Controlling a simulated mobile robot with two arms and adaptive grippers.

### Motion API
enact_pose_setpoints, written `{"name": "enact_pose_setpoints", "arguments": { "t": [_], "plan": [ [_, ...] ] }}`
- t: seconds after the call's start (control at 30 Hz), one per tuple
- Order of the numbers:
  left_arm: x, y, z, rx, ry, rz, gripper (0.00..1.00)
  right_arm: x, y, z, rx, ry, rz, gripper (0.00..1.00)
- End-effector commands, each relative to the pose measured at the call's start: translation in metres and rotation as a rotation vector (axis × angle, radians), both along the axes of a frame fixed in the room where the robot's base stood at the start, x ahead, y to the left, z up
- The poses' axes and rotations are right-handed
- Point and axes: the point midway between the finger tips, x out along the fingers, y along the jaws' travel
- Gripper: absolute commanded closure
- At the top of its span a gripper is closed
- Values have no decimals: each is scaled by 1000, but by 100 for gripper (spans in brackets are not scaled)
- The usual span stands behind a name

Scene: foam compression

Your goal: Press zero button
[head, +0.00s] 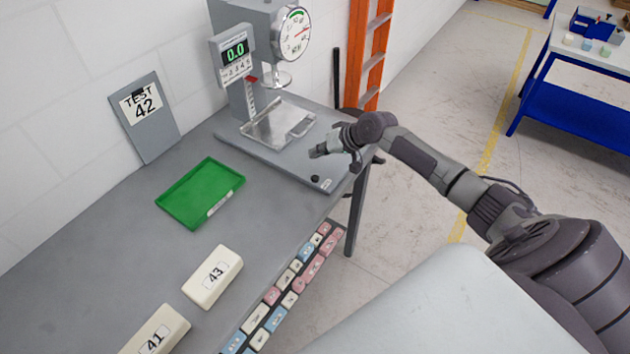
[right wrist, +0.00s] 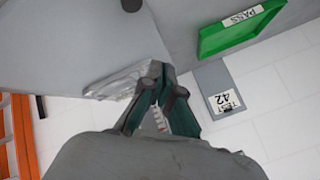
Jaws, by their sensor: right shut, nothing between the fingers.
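The grey compression tester (head: 262,50) stands at the back of the table, with a display (head: 234,52) reading 0.0 in green, a keypad (head: 236,70) below it and a round dial (head: 293,34). A small black button (head: 315,178) sits on the tester base's front right corner beside a small label (head: 326,184); which control is zero cannot be read. A dark round thing at the top of the right wrist view (right wrist: 131,4) looks like this button. My right gripper (head: 318,153) is shut and empty, above the base behind the button and apart from it. My left gripper is out of view.
The metal plate (head: 262,136) on the tester is empty. A green tray (head: 190,180), a TEST 42 board (head: 150,128) and blocks 43 (head: 205,292) and 41 (head: 170,322) are on the table. An orange ladder (head: 366,60) stands behind.

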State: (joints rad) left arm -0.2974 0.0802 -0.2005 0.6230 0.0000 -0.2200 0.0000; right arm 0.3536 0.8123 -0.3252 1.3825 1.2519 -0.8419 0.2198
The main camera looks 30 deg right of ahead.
Motion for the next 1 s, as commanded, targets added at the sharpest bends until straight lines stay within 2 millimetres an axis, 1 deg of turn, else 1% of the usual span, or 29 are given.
{"name": "enact_pose_setpoints", "arguments": {
  "t": [0.03, 0.2, 0.27, 0.4, 0.53, 1.0],
  "plan": [
    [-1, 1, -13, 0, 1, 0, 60, 0, 0, -14, -1, 0, -1, 100],
    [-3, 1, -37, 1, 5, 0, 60, 0, 0, -39, -1, 1, 0, 100],
    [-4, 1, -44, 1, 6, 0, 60, 0, 0, -48, -1, 1, 0, 100],
    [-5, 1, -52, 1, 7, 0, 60, 0, 0, -60, 1, 1, 0, 100],
    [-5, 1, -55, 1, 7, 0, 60, 0, 0, -65, 1, 0, -1, 100],
    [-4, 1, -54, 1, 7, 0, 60, 0, 0, -65, 0, 0, 0, 100]
  ]
}}
